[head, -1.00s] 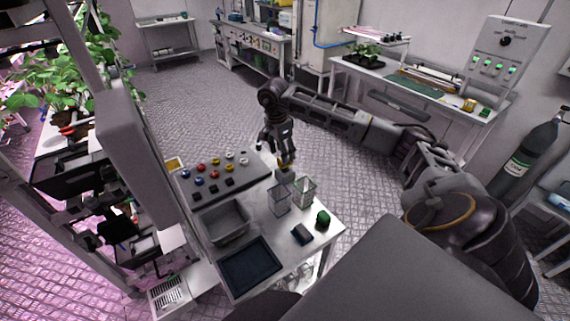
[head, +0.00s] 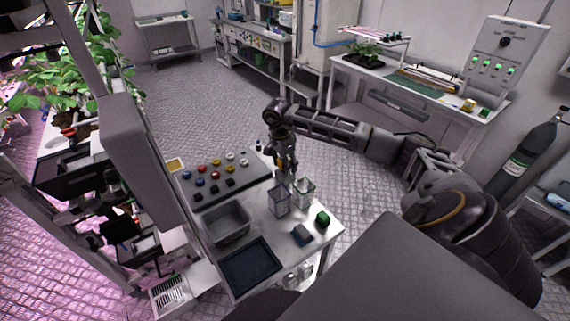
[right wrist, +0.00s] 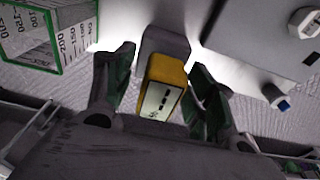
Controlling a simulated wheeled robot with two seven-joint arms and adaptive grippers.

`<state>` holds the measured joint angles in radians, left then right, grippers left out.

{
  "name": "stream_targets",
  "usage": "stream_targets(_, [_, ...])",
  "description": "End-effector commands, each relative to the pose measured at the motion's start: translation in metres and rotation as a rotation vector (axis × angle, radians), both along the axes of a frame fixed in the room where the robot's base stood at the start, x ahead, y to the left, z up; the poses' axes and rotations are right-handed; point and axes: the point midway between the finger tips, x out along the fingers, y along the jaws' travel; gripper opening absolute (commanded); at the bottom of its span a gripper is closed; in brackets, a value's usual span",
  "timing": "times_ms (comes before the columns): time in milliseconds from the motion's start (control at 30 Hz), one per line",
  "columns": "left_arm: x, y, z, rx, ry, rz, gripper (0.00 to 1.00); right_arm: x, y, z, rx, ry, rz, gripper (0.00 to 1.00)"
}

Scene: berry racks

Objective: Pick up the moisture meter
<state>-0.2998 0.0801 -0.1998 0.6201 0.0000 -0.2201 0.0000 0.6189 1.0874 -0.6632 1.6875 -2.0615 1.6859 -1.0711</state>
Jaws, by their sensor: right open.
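The moisture meter (right wrist: 165,92) shows in the right wrist view as a yellow body with a pale display face, against a grey block-like part (right wrist: 163,42). My right gripper (right wrist: 160,66) is open, its two green-padded fingers on either side of the meter. Clear gaps show beside it, and I cannot tell that either pad touches it. In the head view my right gripper (head: 287,170) reaches down at the far edge of the bench and largely hides the meter. My left gripper is not in view.
Clear containers (head: 279,201) stand close to the gripper; one (right wrist: 30,35) shows in the right wrist view. A panel with coloured knobs (head: 203,197), grey bin (head: 224,236), dark tray (head: 250,264), green object (head: 322,218) and dark block (head: 302,236) share the bench.

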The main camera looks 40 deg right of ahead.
Motion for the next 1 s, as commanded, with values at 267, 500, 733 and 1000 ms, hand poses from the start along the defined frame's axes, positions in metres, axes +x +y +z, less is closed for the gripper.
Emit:
stream_targets(267, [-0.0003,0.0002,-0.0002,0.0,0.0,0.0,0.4,0.0001,-0.0001,0.0001,0.0,0.0,0.0,0.55])
stream_targets(500, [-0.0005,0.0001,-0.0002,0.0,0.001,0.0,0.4,0.0001,-0.0002,0.0002,0.0,0.0,-0.001,0.31])
stream_targets(733, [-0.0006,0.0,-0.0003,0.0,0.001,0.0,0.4,0.0002,-0.0003,0.0005,0.0,0.0,-0.001,0.04])
stream_targets(1000, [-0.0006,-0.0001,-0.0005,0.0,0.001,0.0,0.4,0.0004,-0.0004,0.0015,0.0,-0.001,-0.001,0.03])
